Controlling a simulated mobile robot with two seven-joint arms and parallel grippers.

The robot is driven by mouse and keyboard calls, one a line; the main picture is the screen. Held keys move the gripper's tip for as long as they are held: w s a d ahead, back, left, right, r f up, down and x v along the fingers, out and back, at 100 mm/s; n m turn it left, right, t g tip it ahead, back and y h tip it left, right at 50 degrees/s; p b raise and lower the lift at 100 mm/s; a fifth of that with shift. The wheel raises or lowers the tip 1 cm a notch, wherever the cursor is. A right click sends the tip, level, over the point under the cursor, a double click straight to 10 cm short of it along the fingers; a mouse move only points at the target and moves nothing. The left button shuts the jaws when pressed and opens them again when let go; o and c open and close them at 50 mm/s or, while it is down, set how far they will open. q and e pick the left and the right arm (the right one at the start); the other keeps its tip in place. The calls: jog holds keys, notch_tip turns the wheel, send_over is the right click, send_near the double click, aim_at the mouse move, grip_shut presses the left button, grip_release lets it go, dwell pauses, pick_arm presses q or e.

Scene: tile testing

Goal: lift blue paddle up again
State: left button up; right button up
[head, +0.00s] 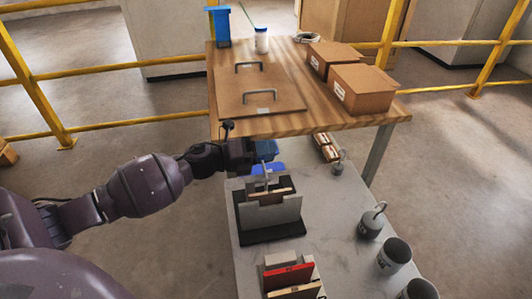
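My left arm comes in from the left, and its dark gripper (245,156) is over the far left edge of the grey bench, just behind a tile holder. A blue piece (266,148) shows right beside the gripper, with more blue (268,168) just below it. I cannot tell whether either is the paddle, or whether the gripper touches them. The fingers are too dark and small to show if they are open or shut. A separate blue upright object (222,26) stands at the back left of the wooden table. My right gripper is out of view.
The grey bench (330,215) bears a grey tile holder (272,212) on a black base, a red tile (289,278) in front, and hooked weights (371,223) at right. The wooden table (290,122) behind carries a handled board (255,88), a white bottle (262,42) and cardboard boxes (362,88).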

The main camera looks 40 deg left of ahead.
pick_arm(q)
jog(key=shift+s+f, duration=0.1)
jog(key=shift+f, duration=0.1)
jog(key=p+v, duration=0.1)
jog(key=v, duration=0.9)
jog(key=shift+s+a, duration=0.25)
pick_arm(e)
jog(key=shift+s+d, duration=0.15)
jog(key=shift+s, duration=0.15)
